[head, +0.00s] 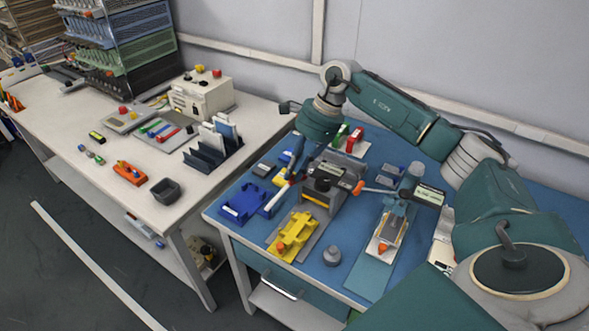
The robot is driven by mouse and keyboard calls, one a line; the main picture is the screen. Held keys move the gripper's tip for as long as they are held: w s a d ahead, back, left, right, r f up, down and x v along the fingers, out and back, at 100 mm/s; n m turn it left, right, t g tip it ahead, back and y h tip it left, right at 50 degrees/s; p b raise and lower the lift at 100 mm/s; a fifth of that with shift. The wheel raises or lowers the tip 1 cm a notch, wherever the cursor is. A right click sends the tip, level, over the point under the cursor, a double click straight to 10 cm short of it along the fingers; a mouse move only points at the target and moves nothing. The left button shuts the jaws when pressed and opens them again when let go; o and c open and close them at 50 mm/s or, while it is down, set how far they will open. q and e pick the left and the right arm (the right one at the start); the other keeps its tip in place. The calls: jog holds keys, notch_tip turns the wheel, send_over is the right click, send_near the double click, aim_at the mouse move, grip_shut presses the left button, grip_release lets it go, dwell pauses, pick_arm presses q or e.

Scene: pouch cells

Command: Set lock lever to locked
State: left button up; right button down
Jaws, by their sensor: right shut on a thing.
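My right gripper (294,170) reaches down over the blue table (335,277), left of a grey and black device (322,182). It is shut on a slim white piece with a red part (277,198), seen at its fingertips; I cannot tell whether this is the lock lever. A thin rod with an orange knob (358,188) sticks out leftward from a clamp-like fixture (393,220) on the right, apart from the gripper. Which of these is the lock lever, and its setting, is not clear. My left gripper is not in view.
A yellow fixture (294,236), a blue tray (243,203) and a grey knob-shaped piece (331,256) lie close by. Red and green pieces (354,140) stand behind. A white bench (92,150) with a cream box (201,96) is at left.

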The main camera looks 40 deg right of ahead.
jog(key=shift+w+r, duration=0.1)
jog(key=shift+r, duration=0.05)
jog(key=c, duration=1.7)
grip_release()
jog(key=shift+c, duration=0.2)
jog(key=shift+d+r, duration=0.2)
jog(key=shift+r, duration=0.2)
jog(key=v, duration=1.1)
jog(key=shift+a, duration=0.1)
